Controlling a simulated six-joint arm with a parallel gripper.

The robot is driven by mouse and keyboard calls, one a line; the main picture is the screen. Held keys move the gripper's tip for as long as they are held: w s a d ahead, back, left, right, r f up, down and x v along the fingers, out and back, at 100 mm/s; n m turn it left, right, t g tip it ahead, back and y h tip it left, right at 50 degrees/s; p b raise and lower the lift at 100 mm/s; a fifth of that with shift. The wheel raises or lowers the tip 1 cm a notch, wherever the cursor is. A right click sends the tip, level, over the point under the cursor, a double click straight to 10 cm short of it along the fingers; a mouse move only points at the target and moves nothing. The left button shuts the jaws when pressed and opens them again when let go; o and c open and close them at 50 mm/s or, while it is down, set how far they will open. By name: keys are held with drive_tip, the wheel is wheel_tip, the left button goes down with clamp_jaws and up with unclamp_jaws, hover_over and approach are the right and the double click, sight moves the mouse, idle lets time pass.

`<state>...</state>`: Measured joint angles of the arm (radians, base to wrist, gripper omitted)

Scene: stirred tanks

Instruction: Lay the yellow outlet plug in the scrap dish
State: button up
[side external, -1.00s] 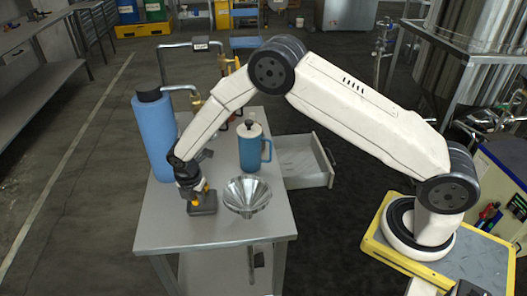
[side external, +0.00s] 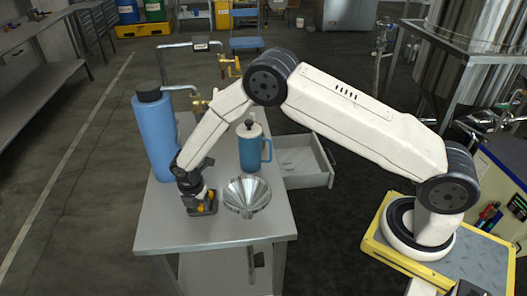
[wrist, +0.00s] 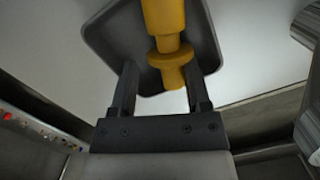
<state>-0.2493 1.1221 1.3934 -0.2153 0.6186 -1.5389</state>
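The yellow outlet plug (wrist: 168,35) shows in the wrist view over the floor of the grey scrap dish (wrist: 205,40), its flange and narrow end toward my gripper. In the side view the plug (side external: 203,208) shows low in the dish (side external: 211,203), and looks laid in it, though my gripper hides part. My gripper (wrist: 160,68) is just over the dish's near side. Its two dark fingers are apart, with a visible gap between the left finger and the plug. The side view shows my gripper (side external: 194,194) pointing down at the dish.
A metal funnel (side external: 247,196) stands close to the right of the dish. A blue bottle (side external: 155,138) and a blue mug with a handle (side external: 250,150) stand behind. The bench top (side external: 170,225) is clear in front. An open drawer (side external: 305,165) juts out at the right.

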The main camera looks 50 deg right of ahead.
drive_tip(key=shift+r, duration=0.1)
wheel_tip(320, 180, up, 12)
drive_tip(key=a, duration=0.1)
drive_tip(key=shift+s+a, duration=0.2)
drive_tip(key=shift+s, duration=0.1)
idle(0.6)
drive_tip(key=shift+r, duration=0.1)
idle(0.4)
drive_tip(key=s+d+r+m, duration=0.2)
drive_tip(key=s+d+m, duration=0.2)
drive_tip(key=s+m, duration=0.3)
drive_tip(key=s+d+r+m+t, duration=0.1)
drive_tip(key=s+d+r+m, duration=0.2)
drive_tip(key=s+m, duration=0.5)
drive_tip(key=s+d+r+m+t+y, duration=0.1)
drive_tip(key=s+d+r+m, duration=0.1)
drive_tip(key=s+d+m, duration=0.3)
drive_tip(key=s+m, duration=0.2)
drive_tip(key=shift+s+r, duration=0.2)
drive_tip(key=shift+s, duration=0.2)
